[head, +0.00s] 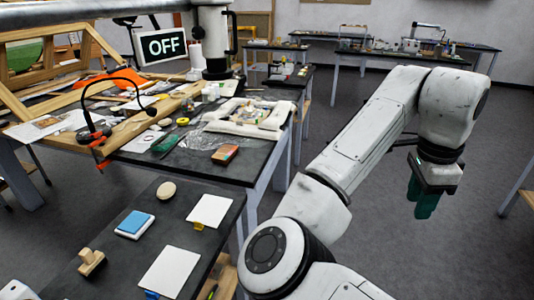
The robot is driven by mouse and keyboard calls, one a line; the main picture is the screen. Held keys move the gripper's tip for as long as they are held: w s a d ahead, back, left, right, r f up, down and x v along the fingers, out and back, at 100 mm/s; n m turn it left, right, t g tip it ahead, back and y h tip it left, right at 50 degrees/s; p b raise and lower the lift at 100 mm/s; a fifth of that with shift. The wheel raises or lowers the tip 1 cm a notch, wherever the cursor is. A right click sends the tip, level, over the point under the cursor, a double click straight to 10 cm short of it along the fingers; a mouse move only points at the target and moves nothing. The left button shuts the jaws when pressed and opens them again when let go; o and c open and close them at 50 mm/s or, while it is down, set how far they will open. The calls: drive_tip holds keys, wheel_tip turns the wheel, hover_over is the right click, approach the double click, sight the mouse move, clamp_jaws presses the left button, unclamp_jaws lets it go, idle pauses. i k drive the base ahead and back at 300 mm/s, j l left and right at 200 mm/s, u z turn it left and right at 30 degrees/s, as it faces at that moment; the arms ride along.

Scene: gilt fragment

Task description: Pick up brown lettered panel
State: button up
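My gripper (422,198) hangs at the right over open floor, well apart from the tables, with dark green fingers pointing down. Nothing visible is held in it. The gap between its fingers is not clear from this angle.
The black worktable (215,168) holds tools, wood frames and a white padded frame (248,118). A lower front table (165,215) carries white sheets, a blue pad (134,222) and a wooden stamp (91,261). Floor around my gripper is clear.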

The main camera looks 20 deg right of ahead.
sight(225, 154)
drive_tip(key=i+u, duration=0.15)
drive_tip(key=i, duration=0.4)
drive_tip(key=i+u, duration=0.15)
drive_tip(key=i, duration=0.4)
drive_tip(key=i+l+u, duration=0.15)
drive_tip(key=i, duration=0.35)
